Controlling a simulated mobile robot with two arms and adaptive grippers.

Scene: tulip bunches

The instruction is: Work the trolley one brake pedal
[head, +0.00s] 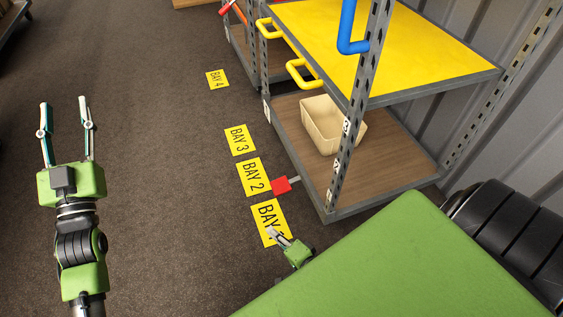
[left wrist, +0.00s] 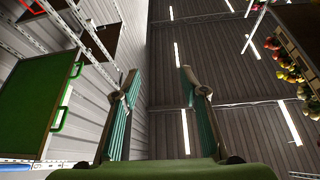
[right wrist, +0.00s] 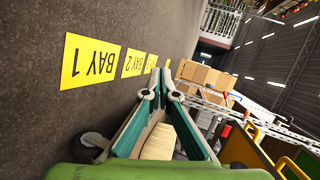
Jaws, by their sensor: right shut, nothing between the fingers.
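A red brake pedal (head: 281,185) on a short grey arm sticks out from the lower edge of the yellow-topped trolley (head: 420,55), over the floor by the BAY 2 sign. My right gripper (head: 271,231) is shut and empty, low over the BAY 1 sign (head: 266,212), in front of the pedal and apart from it.
A cream bin (head: 318,128) stands on the trolley's wooden lower deck. BAY 3 (head: 239,140) and BAY 4 signs lie further back. The floor at left is clear.

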